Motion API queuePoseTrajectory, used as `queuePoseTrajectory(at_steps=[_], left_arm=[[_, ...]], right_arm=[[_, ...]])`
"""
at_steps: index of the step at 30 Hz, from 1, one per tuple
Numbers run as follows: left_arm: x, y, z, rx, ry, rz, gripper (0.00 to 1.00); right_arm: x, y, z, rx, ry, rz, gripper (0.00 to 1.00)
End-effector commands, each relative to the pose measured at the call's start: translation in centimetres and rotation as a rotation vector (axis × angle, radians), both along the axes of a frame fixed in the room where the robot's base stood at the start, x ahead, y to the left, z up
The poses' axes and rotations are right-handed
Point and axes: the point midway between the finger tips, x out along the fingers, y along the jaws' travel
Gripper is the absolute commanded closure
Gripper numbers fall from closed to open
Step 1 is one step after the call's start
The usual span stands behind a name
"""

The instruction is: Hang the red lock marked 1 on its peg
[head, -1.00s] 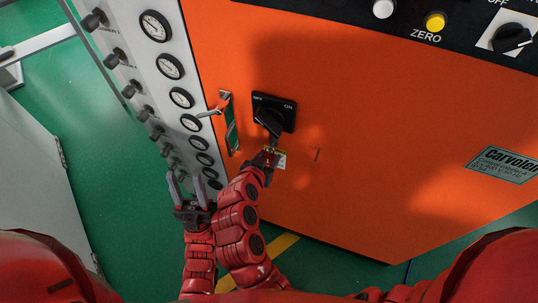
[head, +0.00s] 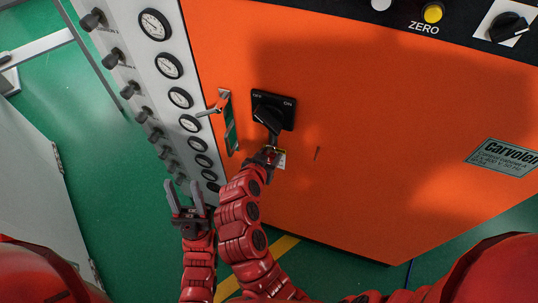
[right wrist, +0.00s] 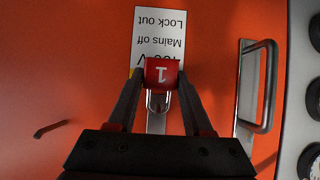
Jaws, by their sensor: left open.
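The red lock (right wrist: 162,75) marked 1 is between the fingers of my right gripper (right wrist: 160,80) in the right wrist view, with a finger against each side. Its metal shackle lies on the gripper's side of the body; I cannot tell whether it is still through anything. In the head view my right gripper (head: 268,155) is just below the black rotary switch (head: 270,114), and the lock is mostly hidden. A small brown peg (head: 317,153) sticks out of the orange panel to the right; it also shows in the right wrist view (right wrist: 50,128). My left gripper (head: 182,190) is open and empty.
A metal handle (head: 213,108) on a green plate stands left of the switch, also in the right wrist view (right wrist: 258,85). A white "Mains off" label (right wrist: 160,35) is behind the lock. Gauges (head: 169,65) line the grey panel at left.

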Motion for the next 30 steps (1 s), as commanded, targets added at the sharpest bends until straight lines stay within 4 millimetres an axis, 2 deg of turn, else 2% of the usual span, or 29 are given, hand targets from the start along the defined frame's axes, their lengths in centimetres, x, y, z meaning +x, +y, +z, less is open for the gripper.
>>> queuePoseTrajectory(at_steps=[1,4,5,17,20,30], left_arm=[[0.0,0.0,0.0,0.000,0.000,0.000,0.54],[0.0,0.0,0.0,0.000,0.000,0.000,0.54],[0.0,0.0,0.0,0.000,0.000,0.000,0.54],[0.0,0.0,-0.2,0.000,0.000,0.000,0.54],[0.0,0.0,-0.4,0.000,0.000,0.000,0.54],[0.0,0.0,-1.4,0.000,0.000,0.000,0.54]], right_arm=[[0.0,0.0,0.0,0.000,0.000,0.000,0.39],[0.0,0.0,0.0,0.000,0.000,0.000,0.21],[0.0,0.0,0.0,0.000,0.000,0.000,0.18],[-0.6,0.4,0.3,-0.001,0.000,0.003,0.18],[-1.7,0.9,1.1,0.001,-0.004,0.006,0.18],[-7.5,3.2,5.0,0.002,-0.005,0.008,0.18]])
